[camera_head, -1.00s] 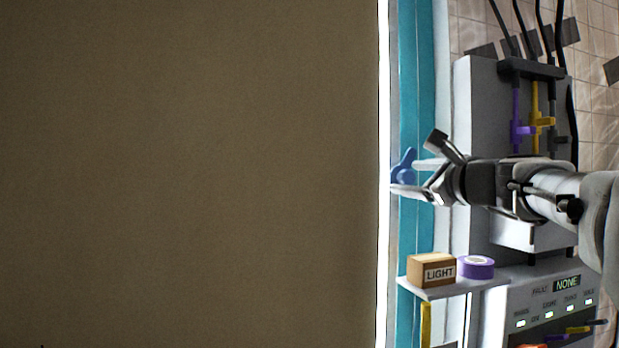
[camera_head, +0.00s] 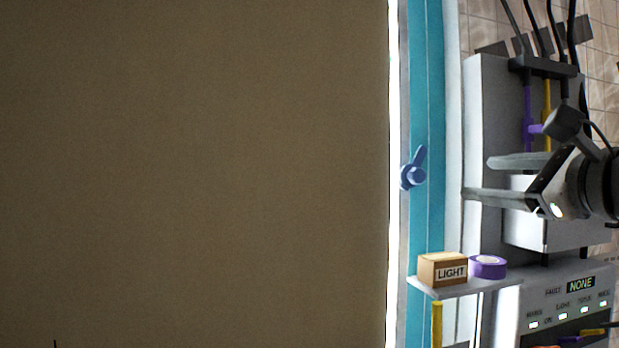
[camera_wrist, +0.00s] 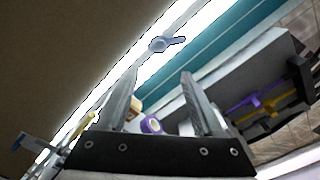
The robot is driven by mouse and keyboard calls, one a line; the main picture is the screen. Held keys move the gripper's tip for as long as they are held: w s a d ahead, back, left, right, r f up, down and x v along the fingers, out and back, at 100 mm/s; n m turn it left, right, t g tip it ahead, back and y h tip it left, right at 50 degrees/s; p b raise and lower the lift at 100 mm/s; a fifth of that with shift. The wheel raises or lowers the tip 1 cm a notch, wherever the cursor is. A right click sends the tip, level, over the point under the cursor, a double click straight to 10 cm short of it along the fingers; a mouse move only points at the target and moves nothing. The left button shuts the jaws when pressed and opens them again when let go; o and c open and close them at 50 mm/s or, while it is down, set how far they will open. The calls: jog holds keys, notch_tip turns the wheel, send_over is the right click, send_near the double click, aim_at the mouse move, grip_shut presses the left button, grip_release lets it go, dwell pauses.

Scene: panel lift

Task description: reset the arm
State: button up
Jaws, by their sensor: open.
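My gripper (camera_head: 476,178) is open and empty at the right of the head view. Its two fingers point left toward a blue handle (camera_head: 413,170) on the teal strip, with a clear gap between them. In the wrist view my gripper's fingers (camera_wrist: 160,82) stand wide apart, and the blue handle (camera_wrist: 165,43) shows beyond their tips. Nothing lies between the fingers. Part of my arm runs out of the head view at the right edge.
A large brown panel (camera_head: 195,175) fills the left. A shelf (camera_head: 470,288) holds a LIGHT box (camera_head: 442,270) and a purple tape roll (camera_head: 488,266). A grey cabinet (camera_head: 488,100) with purple and yellow levers stands behind my gripper. A fault display (camera_head: 580,284) reads NONE.

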jog(key=shift+s+d, duration=0.15)
jog(key=shift+s, duration=0.65)
jog(key=shift+f, duration=0.1)
